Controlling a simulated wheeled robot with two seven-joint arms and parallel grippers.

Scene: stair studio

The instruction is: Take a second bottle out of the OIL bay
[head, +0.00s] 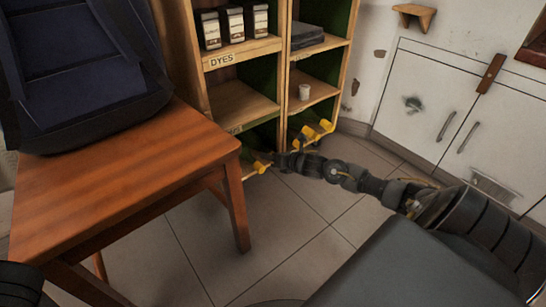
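The shelf unit's lower bays hold yellow bottle-like things. Two yellow pieces (317,130) show in the lower right bay, tilted or lying; their full shape is hard to make out. Another yellow piece (261,166) shows low at the lower left bay, partly hidden by the table. My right gripper (281,160) is at the front of these low bays, close to that yellow piece. It is small and dark, so I cannot tell whether its fingers are open or touch anything. No readable OIL label shows. My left gripper is out of view.
The DYES bay (235,55) holds several cartons. A small white cup (304,92) sits in a right bay. White cabinets (440,110) stand right; the tiled floor (215,255) between is clear.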

